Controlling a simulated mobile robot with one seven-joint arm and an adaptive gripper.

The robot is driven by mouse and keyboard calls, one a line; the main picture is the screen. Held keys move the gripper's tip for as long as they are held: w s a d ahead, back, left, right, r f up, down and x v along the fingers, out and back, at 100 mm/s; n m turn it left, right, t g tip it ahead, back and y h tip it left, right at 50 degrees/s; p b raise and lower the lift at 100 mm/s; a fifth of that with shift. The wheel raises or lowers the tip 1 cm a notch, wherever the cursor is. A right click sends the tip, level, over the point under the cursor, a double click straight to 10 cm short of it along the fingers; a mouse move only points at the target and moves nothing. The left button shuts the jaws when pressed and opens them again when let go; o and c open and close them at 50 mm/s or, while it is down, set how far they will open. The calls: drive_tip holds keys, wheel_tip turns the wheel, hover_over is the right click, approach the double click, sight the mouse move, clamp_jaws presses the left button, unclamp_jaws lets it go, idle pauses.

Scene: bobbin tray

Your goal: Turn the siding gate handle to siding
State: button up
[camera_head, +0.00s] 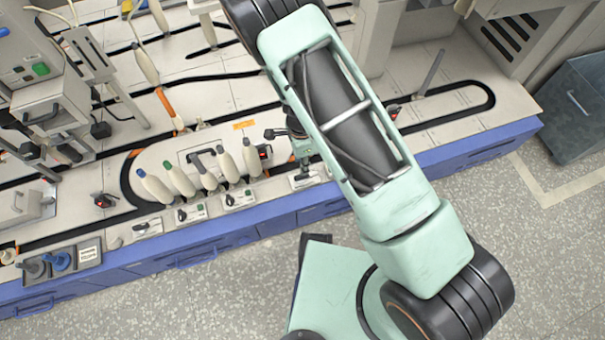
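Several small switch plates with dark handles run along the front edge of the worktop. One plate (147,228) is at the left, two plates (190,213) (239,198) are in the middle, and one plate (304,179) is at the right, close to my arm. I cannot read their labels, so I cannot tell which is the siding gate handle. My gripper (299,151) is partly hidden by my arm, just above the right plate in the picture. I cannot tell whether its fingers are open or whether it touches a handle.
Several white bobbins (181,181) stand behind the plates. A black track groove (459,88) loops across the worktop. A dark tray (60,264) with grey and blue pieces sits at the front left.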

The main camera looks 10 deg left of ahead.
wheel_tip(320, 180, down, 8)
drive_tip(key=shift+f+b, duration=0.15)
drive_tip(key=shift+b, duration=1)
clamp_jaws()
